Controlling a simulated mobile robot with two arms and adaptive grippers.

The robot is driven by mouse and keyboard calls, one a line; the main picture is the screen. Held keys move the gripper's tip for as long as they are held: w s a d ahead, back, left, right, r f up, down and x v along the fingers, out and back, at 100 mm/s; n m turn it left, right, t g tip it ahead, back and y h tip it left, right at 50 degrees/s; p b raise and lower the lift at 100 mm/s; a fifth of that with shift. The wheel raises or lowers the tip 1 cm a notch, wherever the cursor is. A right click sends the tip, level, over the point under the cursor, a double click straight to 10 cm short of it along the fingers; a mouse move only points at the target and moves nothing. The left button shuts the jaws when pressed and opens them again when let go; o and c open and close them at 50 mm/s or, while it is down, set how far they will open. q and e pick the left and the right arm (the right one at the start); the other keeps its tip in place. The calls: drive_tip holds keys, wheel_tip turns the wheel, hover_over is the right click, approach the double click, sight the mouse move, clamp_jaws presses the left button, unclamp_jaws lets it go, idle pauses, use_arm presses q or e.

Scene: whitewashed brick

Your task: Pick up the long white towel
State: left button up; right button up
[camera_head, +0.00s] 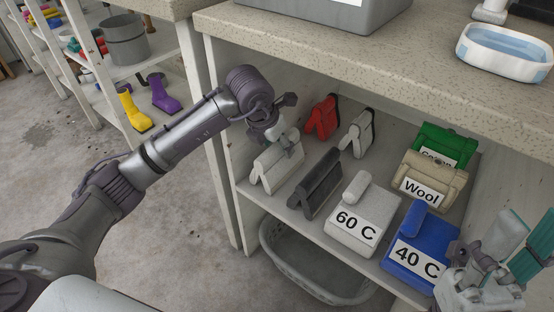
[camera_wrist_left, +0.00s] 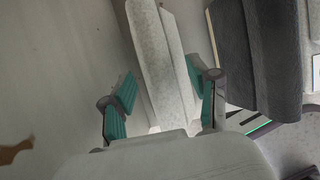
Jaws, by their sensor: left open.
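The long white towel (camera_head: 275,168) hangs folded like a tent at the left end of the shelf. In the left wrist view the white towel (camera_wrist_left: 163,60) runs between the two teal finger pads. My left gripper (camera_head: 287,139) is over the towel's top edge, with its fingers on either side. In the wrist view this gripper (camera_wrist_left: 160,100) is open, and I see no clear grip on the cloth. My right gripper (camera_head: 522,238) is at the lower right, its teal pads apart and empty.
A dark grey towel (camera_head: 316,184) stands close to the right, also in the wrist view (camera_wrist_left: 262,55). Behind are a red towel (camera_head: 322,118) and a smaller white one (camera_head: 358,134). The countertop (camera_head: 300,42) overhangs the shelf.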

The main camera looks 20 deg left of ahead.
use_arm(q)
drive_tip(key=shift+f, duration=0.3)
drive_tip(key=shift+c, duration=0.3)
clamp_jaws()
idle(0.3)
